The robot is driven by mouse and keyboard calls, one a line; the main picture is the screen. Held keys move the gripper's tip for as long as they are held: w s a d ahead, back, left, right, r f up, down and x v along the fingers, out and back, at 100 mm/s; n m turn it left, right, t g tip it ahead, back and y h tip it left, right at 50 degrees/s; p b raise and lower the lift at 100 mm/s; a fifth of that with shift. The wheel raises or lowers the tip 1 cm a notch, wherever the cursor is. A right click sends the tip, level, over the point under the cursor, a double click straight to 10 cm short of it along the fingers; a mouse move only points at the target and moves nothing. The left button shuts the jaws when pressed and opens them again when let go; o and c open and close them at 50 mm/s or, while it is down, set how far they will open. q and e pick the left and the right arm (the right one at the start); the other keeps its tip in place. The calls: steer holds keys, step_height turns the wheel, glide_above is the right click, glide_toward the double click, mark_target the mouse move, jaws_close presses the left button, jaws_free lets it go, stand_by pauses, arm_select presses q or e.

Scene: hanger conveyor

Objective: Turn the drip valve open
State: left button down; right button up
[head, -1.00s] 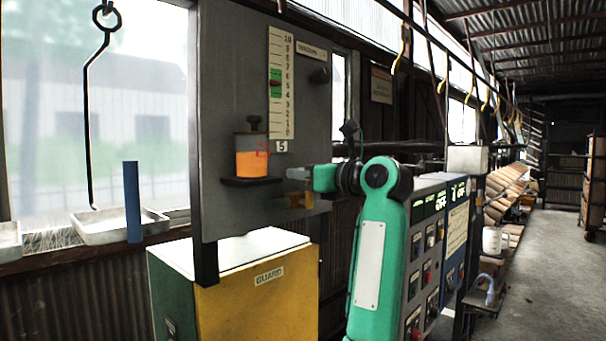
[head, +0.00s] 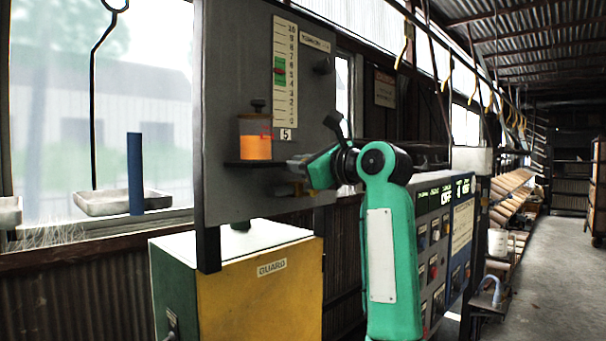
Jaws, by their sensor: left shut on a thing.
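My right gripper is not in view.
The grey panel (head: 225,60) carries a number scale (head: 285,72) with a green band. A yellow guard box (head: 270,295) stands below. A button panel (head: 432,240) stands right of my arm. A tray (head: 105,203) and blue post (head: 135,175) are at left.

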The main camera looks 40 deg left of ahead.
arm_select(q)
steer(key=shift+s+f+n+b, duration=0.2)
steer(key=shift+s+n+b, duration=0.1)
steer(key=shift+n+b, duration=0.25)
steer(key=shift+s+f+n+b, duration=0.15)
steer(key=shift+s+n+b, duration=0.15)
steer(key=shift+n, duration=0.45)
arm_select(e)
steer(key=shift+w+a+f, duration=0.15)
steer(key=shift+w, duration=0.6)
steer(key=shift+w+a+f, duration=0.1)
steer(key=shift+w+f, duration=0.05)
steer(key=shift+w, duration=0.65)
arm_select(q)
steer(key=c, duration=1.4)
jaws_free()
steer(key=shift+o, duration=0.2)
